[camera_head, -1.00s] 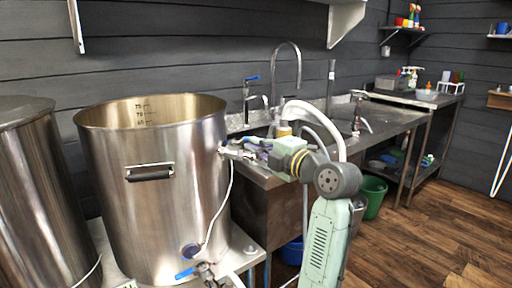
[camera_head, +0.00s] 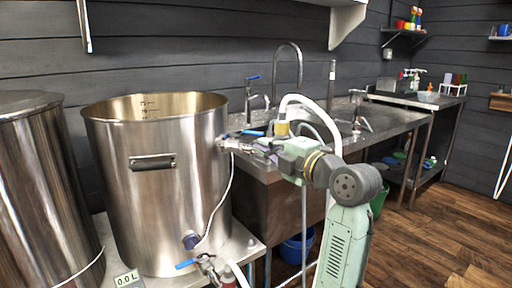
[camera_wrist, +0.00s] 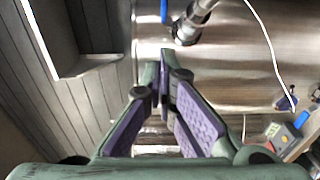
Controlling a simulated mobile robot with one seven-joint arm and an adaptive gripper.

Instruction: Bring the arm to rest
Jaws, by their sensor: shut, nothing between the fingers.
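My arm reaches in from the lower right in the head view, beside the large steel kettle (camera_head: 155,205). My gripper (camera_wrist: 162,66) is shut and empty, with its purple finger pads together in the wrist view. In the head view my gripper (camera_head: 262,149) is small, close to the right of the kettle's upper fitting (camera_head: 232,145). A blue lever (camera_head: 252,132) shows just above it. In the wrist view, the steel fitting (camera_wrist: 190,27) lies ahead of the fingertips, apart from them in the picture. Actual contact is hard to tell in the head view.
A second steel vessel (camera_head: 40,190) stands at the left. A lower valve with a blue handle (camera_head: 187,264) and a display (camera_head: 127,279) are near the kettle's base. A sink counter (camera_head: 385,130) with taps runs behind my arm. The wooden floor (camera_head: 430,235) at right is clear.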

